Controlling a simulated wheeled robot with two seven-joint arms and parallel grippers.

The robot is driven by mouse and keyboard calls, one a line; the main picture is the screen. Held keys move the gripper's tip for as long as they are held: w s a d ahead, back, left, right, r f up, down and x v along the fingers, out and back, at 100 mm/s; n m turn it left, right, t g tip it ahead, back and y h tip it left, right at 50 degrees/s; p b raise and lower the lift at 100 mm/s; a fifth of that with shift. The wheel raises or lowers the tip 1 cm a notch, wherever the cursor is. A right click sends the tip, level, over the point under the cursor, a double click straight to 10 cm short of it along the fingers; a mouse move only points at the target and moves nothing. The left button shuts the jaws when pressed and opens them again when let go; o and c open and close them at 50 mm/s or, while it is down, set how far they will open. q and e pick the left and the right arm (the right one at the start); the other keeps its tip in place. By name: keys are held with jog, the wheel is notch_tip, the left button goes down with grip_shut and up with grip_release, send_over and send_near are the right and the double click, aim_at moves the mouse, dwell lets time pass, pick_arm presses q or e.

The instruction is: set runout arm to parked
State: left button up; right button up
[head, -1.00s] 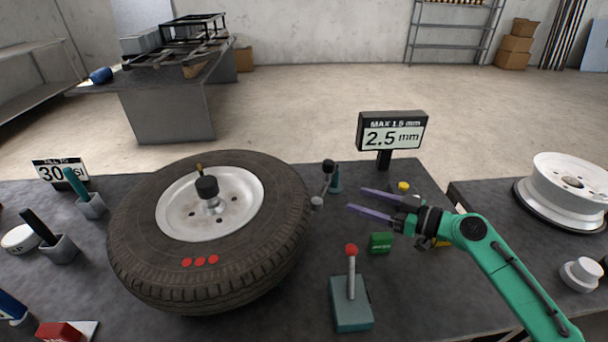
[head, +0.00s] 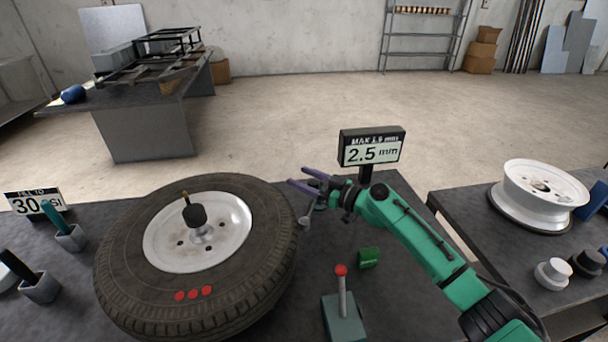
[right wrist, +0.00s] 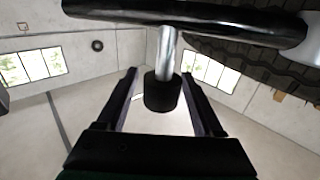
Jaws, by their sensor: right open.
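The runout arm stands just right of the tyre (head: 270,215). In the head view its small grey end (head: 304,222) shows, and my right gripper partly hides the rest. My right gripper (head: 303,178) is open at the arm's upper part, its purple fingers pointing left. In the right wrist view a black knob (right wrist: 160,93) on a short metal stem (right wrist: 167,55) sits between the open fingers (right wrist: 158,76), with a gap on both sides. The stem joins a black bar (right wrist: 190,18). The gauge display (head: 372,152) behind reads "MAX 1.5 mm" and "2.5 mm". My left gripper is out of view.
A red-knobbed lever (head: 342,272) on a teal base and a green block (head: 369,257) stand nearer, right of the tyre. Tools in holders stand at the left beside the "30" sign (head: 35,203). A white wheel rim (head: 540,190) lies on the right table.

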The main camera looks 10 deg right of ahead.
grip_shut()
dwell(1.4)
